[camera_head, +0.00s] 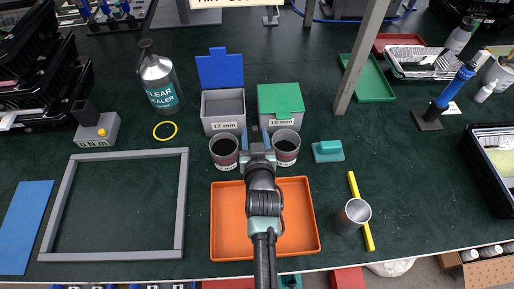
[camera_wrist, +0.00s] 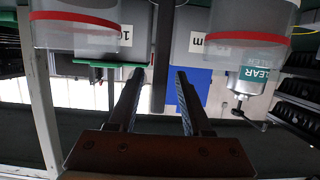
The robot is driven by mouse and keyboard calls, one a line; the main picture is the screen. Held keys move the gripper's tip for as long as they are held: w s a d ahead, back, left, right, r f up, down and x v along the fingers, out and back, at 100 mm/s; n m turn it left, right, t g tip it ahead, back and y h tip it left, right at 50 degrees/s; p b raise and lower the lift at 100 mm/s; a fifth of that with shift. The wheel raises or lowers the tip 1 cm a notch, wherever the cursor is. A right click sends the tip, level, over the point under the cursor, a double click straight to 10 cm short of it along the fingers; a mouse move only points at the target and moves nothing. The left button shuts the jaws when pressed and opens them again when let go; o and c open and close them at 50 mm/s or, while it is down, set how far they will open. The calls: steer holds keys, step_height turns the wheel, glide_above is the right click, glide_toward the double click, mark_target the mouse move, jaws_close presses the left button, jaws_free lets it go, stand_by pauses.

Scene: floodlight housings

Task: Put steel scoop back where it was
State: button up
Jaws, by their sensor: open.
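A steel cylinder (camera_head: 354,214), open at the top, stands at the right beside a yellow bar (camera_head: 364,230). It may be the steel scoop; no handle is clear. My gripper (camera_head: 257,136) is over the space between two clear cups with dark contents, the left cup (camera_head: 224,149) and the right cup (camera_head: 286,146). In the wrist view my gripper (camera_wrist: 159,72) has its fingers apart with nothing between them. That view is upside down, with the red-banded cups on either side. The steel cylinder does not show there.
The 12 mm box (camera_head: 222,107) has its blue lid up; the 10 mm box (camera_head: 280,112) has a green lid. An orange tray (camera_head: 231,250) lies under my arm. A teal block (camera_head: 328,151), a sealer bottle (camera_head: 160,82) and a grey frame (camera_head: 117,256) are around. The right-hand mat has free room.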

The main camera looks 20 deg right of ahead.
steer(key=p+v, duration=0.1)
steer(key=v, duration=0.7)
steer(key=w+a+r+t, duration=0.2)
steer(key=r, duration=1)
steer(key=w+a+r+t, duration=0.1)
steer(key=a+r+t, duration=0.1)
steer(key=r, duration=1)
steer(key=w+a+r+t, duration=0.2)
steer(key=r+t, duration=0.1)
steer(key=r, duration=0.9)
steer(key=s+a+r+t+y, duration=0.1)
steer(key=s+r, duration=0.3)
steer(key=r, duration=0.5)
steer(key=s+a+r+n+t+y+p, duration=0.1)
steer(key=s+a+r+t, duration=0.1)
steer(key=s+r, duration=0.3)
steer(key=s+a+r+n+t, duration=0.1)
steer(key=s+r, duration=0.4)
steer(key=r, duration=0.8)
steer(key=shift+s+a+t+y+p, duration=0.25)
steer(key=shift+t+y+p, duration=0.15)
steer(key=shift+t, duration=0.5)
